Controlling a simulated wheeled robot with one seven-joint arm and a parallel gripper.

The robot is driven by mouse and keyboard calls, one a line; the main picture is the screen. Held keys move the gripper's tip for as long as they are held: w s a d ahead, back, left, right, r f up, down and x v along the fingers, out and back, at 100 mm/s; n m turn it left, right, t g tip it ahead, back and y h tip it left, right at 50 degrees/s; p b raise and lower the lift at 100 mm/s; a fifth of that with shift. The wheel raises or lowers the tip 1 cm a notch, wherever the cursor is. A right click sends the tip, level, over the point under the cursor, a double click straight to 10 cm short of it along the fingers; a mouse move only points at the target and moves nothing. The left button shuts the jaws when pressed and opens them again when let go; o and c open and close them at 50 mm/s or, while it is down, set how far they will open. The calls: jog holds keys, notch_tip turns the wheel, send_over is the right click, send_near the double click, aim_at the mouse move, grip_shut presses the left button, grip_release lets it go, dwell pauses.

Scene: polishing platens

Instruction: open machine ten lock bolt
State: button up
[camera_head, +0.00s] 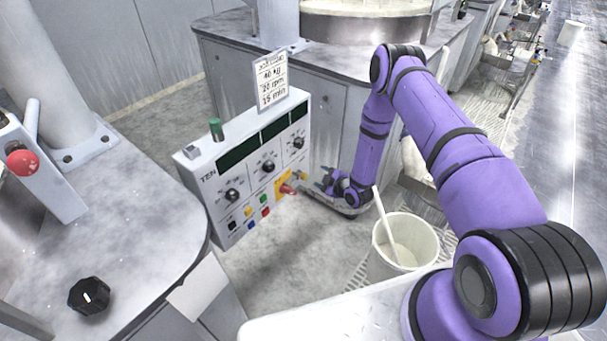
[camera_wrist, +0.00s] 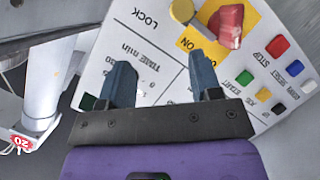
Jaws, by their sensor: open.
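The control box marked TEN (camera_head: 215,172) stands in the middle of the head view. On its right end is a yellow plate (camera_head: 280,184) with a red handle (camera_head: 287,189). A small brass-yellow knob (camera_head: 301,175) sits beside the plate; in the wrist view this knob (camera_wrist: 182,10) is cut by the top edge, near the word LOCK. The red handle (camera_wrist: 231,24) shows just right of it. My gripper (camera_wrist: 160,66) is open and empty, its two fingers over the panel face, apart from knob and handle. In the head view my gripper (camera_head: 320,183) is right of the box.
Several push buttons (camera_wrist: 277,47) lie right of my fingers. A sign (camera_head: 271,80) and a green knob (camera_head: 216,129) stand on top of the box. A bucket with a stick (camera_head: 412,235) stands below my arm. A grey bench with a black dial (camera_head: 89,296) is at left.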

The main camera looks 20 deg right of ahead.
aim_at(306, 178)
jog(key=shift+t, duration=0.3)
jog(key=w+a+f, duration=0.1)
jog(key=w+f, duration=0.1)
jog(key=w+a+f, duration=0.2)
jog(key=w, duration=0.1)
jog(key=w+a+f, duration=0.1)
jog(key=w+f, duration=0.1)
jog(key=w, duration=0.1)
jog(key=shift+a+f, duration=0.25)
jog(key=shift+a, duration=0.1)
grip_shut()
jog(key=w+d, duration=0.2)
jog(key=d, duration=0.1)
jog(key=shift+w+d, duration=0.3)
jog(key=shift+w, duration=0.1)
grip_release()
jog(key=shift+r, duration=0.1)
jog(key=shift+s, duration=0.15)
